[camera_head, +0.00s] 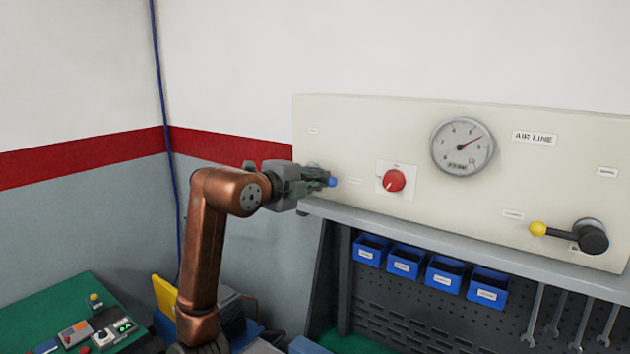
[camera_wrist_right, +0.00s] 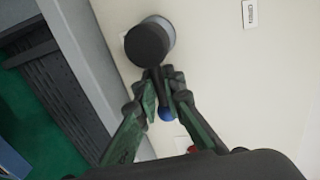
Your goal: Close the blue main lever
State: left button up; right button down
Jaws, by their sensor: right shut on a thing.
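The blue main lever has a dark round hub (camera_wrist_right: 148,43), a dark handle and a blue ball knob (camera_wrist_right: 166,114). In the head view the blue knob (camera_head: 332,182) shows at the panel's left end, to the right of my fingers, so the handle lies roughly level. My gripper hides most of the hub and handle there. My right gripper (camera_head: 318,180) is at the lever. In the wrist view its green fingers (camera_wrist_right: 164,97) are shut on the handle between hub and knob. My left gripper is not in view.
The pale panel (camera_head: 350,125) carries a red knob (camera_head: 394,180) just right of the gripper, a gauge (camera_head: 462,146) and a yellow-tipped lever (camera_head: 572,235). Below are a grey ledge (camera_head: 420,229), blue bins (camera_head: 405,260) and hanging wrenches (camera_head: 558,314). A green bench (camera_head: 50,309) stands at lower left.

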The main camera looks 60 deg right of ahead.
jog(key=shift+f, duration=0.1)
jog(key=c, duration=2)
grip_release()
jog(key=v, duration=1.2)
jog(key=x, duration=1.1)
jog(key=shift+d, duration=0.55)
jog(key=shift+a, duration=0.1)
